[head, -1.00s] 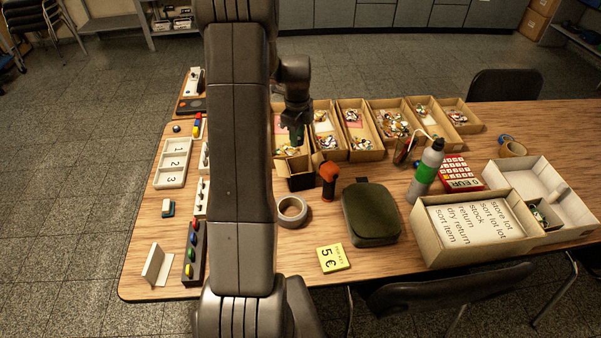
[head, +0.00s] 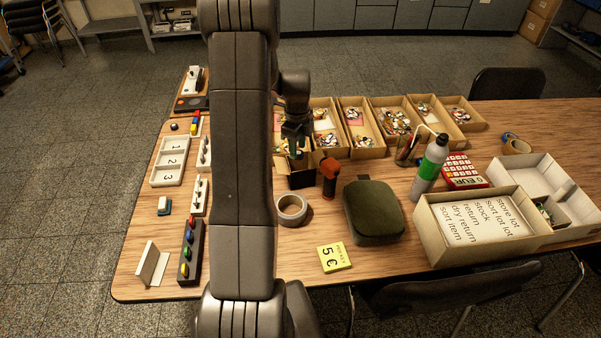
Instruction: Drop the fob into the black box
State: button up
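A small box with black sides (head: 300,181) stands on the table, left of an orange-and-black tool and partly hidden behind my arm. It looks like the black box. My gripper (head: 295,151) points down just above and behind this box, near its rim. The gripper is small and dark here, and I cannot tell whether its fingers are apart or closed on something. I cannot make out the fob; it may be hidden by the gripper, the arm or the box walls.
The orange-and-black tool (head: 329,176) stands close to the box's right. Tape (head: 291,221) and a green case (head: 373,211) are nearer. Cardboard trays (head: 357,152) with small items line the back. A spray bottle (head: 429,170) stands right.

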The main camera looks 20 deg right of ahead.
jog(key=shift+o, duration=1.2)
notch_tip(320, 180, up, 14)
jog(key=b, duration=0.1)
jog(key=shift+f, duration=0.1)
notch_tip(320, 180, down, 14)
jog(key=shift+r+p, duration=0.2)
jog(key=shift+p, duration=0.35)
jog(key=shift+r+p, duration=1.2)
jog(key=shift+r, duration=0.75)
